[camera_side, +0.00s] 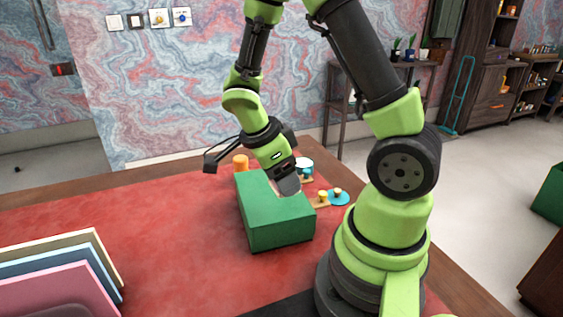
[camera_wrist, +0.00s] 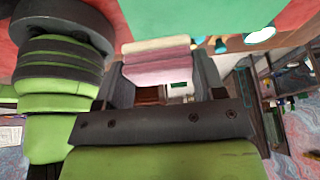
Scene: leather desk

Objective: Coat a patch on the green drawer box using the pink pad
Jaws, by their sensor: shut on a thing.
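The green drawer box (camera_side: 278,228) stands on the red desk top in the side view. My gripper (camera_side: 288,186) points down at the box's top, near its right side. In the wrist view my gripper (camera_wrist: 158,80) is shut on the pink pad (camera_wrist: 158,68), a pink block with a paler cream end towards the box. The green box surface (camera_wrist: 215,16) fills the top of that view, just beyond the pad. In the side view my gripper mostly hides the pad. A pale sliver shows beside the fingertip; I cannot tell whether it is pad or coating, or whether they touch.
An orange cylinder (camera_side: 240,163) stands behind the box. Small knobbed pieces (camera_side: 321,199), a blue disc (camera_side: 339,198) and a white-topped round item (camera_side: 304,164) lie right of it. Upright coloured panels (camera_side: 60,276) stand at front left. The desk left of the box is clear.

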